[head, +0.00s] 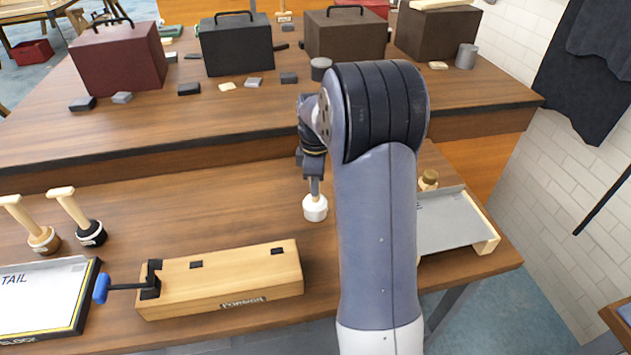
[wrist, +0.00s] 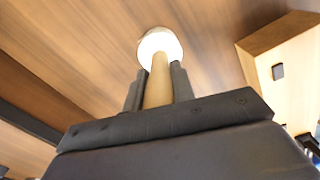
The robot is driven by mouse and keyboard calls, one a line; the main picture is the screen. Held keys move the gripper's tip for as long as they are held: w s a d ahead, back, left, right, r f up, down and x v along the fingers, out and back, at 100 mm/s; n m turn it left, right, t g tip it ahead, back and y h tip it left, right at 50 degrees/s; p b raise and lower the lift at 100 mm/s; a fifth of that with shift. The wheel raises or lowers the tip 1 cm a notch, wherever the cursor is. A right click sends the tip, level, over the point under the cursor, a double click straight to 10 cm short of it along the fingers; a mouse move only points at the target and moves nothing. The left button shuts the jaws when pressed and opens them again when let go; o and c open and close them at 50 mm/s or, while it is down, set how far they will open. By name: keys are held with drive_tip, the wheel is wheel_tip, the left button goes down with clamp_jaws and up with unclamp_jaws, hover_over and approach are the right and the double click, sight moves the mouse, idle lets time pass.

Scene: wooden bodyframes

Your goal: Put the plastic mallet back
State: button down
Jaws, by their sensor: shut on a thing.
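The plastic mallet has a white head (head: 315,208) that hangs low over the bench, or touches it; I cannot tell which. In the wrist view the white mallet head (wrist: 160,46) and its wooden handle (wrist: 158,82) show clearly. My gripper (head: 314,180) is shut on the handle, with the head pointing down. In the wrist view the gripper fingers (wrist: 157,88) stand on both sides of the handle. Two other mallets, one with a brown head (head: 43,240) and one with a black head (head: 91,234), stand at the left with handles up.
A wooden block (head: 220,283) with a blue-handled crank (head: 102,288) lies in front. A white tray (head: 40,300) is at the front left. A grey tray (head: 455,222) is at the right, partly behind my arm. Toolboxes (head: 236,45) stand on the raised back shelf.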

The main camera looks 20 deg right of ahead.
drive_tip(key=c, duration=1.2)
unclamp_jaws()
wheel_tip(320, 180, up, 12)
drive_tip(key=shift+r, duration=0.1)
